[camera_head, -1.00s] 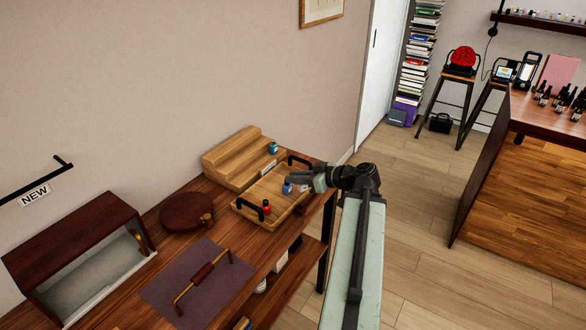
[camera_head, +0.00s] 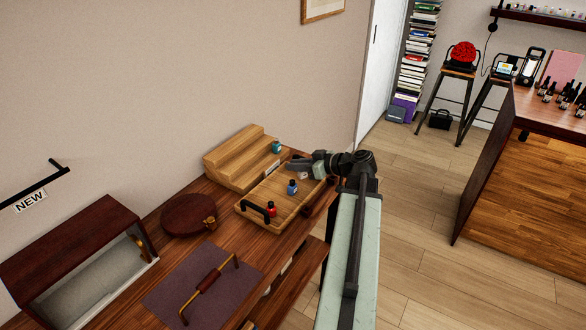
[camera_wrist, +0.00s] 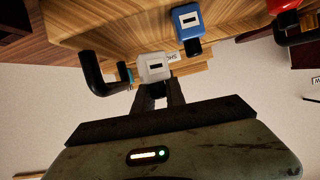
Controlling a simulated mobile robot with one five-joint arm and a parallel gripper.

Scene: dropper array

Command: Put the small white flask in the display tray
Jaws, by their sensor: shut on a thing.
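The small white flask (camera_wrist: 155,68) is between the fingers of my gripper (camera_wrist: 161,92) in the wrist view, with its dark cap toward them. The gripper is shut on it. In the head view my gripper (camera_head: 294,167) is over the far end of the wooden display tray (camera_head: 258,200), and the flask shows as a small pale shape (camera_head: 303,176) by the fingers. The tray also fills the top of the wrist view (camera_wrist: 110,25). I cannot tell whether the flask touches the tray floor.
A blue bottle (camera_head: 292,187) and a red bottle (camera_head: 271,210) stand in the tray. A dark tray handle (camera_wrist: 92,75) is close beside the flask. A stepped wooden stand (camera_head: 232,160) with a teal bottle (camera_head: 276,147) is behind. A round dark board (camera_head: 188,214) lies left.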

